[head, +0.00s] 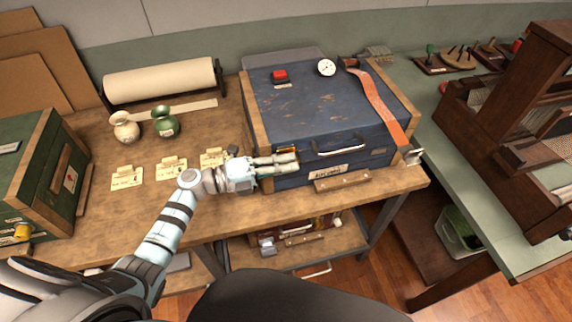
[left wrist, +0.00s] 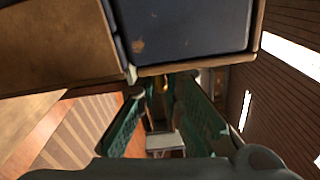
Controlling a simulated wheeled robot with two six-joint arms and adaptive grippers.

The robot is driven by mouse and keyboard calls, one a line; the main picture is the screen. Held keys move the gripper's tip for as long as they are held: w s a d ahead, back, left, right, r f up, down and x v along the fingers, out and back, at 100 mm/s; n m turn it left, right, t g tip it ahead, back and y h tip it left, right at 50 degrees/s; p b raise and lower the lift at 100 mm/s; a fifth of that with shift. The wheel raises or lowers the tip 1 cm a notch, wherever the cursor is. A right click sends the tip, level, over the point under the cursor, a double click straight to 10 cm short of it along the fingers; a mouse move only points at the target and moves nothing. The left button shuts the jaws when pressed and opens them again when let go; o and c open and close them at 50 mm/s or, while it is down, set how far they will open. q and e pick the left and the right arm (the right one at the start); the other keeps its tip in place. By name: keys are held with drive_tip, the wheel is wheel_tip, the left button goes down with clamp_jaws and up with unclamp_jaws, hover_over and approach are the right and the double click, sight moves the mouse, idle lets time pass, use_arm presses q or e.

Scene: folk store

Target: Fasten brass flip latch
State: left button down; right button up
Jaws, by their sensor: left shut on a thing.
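A blue wooden chest (head: 330,105) with wood corner trim stands closed on the workbench. A brass flip latch (head: 289,150) shows partly at the left of its front face, just above my gripper. My left gripper (head: 288,163) reaches in from the left against the chest front, at the latch. In the left wrist view the gripper's two green-padded fingers (left wrist: 167,88) point at the chest's edge, with a small brass-coloured piece (left wrist: 164,80) between their tips. The gripper is shut on the latch, which its fingers mostly hide. My right gripper is out of view.
An orange strap (head: 382,105), a white dial (head: 326,68) and a red object (head: 279,76) lie on the chest lid. Cards and two small vases (head: 163,121) stand left on the workbench (head: 110,205). A green chest (head: 45,175) is far left, a loom (head: 520,110) right.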

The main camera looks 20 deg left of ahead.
use_arm(q)
drive_tip(key=shift+w+r, duration=0.1)
drive_tip(key=shift+r, duration=0.1)
drive_tip(key=c, duration=1.7)
unclamp_jaws()
drive_tip(key=shift+a, duration=0.1)
drive_tip(key=shift+f, duration=0.1)
drive_tip(key=v, duration=1.2)
